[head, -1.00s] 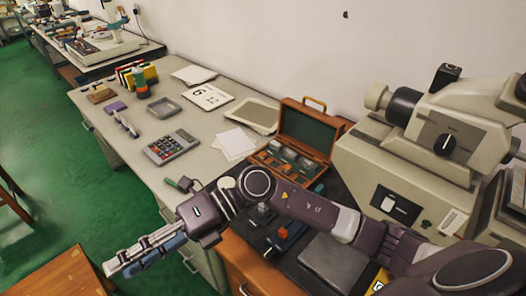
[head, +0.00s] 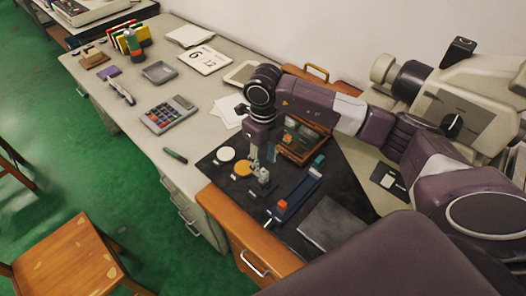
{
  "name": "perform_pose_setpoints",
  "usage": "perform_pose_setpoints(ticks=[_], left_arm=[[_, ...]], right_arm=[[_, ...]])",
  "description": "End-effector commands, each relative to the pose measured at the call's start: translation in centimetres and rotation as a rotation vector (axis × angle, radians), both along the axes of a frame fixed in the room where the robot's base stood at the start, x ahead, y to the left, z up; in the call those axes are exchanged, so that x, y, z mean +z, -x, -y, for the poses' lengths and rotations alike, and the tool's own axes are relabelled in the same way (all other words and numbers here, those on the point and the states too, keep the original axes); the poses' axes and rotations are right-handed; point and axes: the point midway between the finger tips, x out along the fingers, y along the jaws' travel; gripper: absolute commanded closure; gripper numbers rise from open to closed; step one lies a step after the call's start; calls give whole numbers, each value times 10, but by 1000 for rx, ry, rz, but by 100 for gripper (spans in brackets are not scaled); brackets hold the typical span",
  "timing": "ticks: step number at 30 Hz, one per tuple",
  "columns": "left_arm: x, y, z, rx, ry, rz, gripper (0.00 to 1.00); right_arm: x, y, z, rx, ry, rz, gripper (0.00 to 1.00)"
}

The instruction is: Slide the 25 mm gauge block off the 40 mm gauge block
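My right gripper (head: 258,161) points down over the black mat (head: 338,190), its fingertips just above or beside some small grey metal blocks. One grey block (head: 263,175) stands close below the fingers, and a lower grey piece (head: 254,192) lies in front of it. I cannot tell which is the 25 mm and which the 40 mm gauge block, or whether one rests on the other. The fingers are too small and partly overlapped to show whether they are open, shut or touching a block. My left gripper is out of view.
A white disc (head: 225,154) and a yellow disc (head: 243,168) lie left of the blocks. A blue fixture with a red part (head: 283,205) and a grey plate (head: 331,225) lie to the right. The wooden case (head: 302,141) stands behind; a calculator (head: 168,113) lies farther left.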

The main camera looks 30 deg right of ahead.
Motion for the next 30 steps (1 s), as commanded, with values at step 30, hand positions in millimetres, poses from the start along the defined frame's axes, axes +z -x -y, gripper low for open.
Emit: perform_pose_setpoints(ticks=[30], left_arm=[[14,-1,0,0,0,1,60]], right_arm=[[-43,0,-1,2,-3,1,100]])
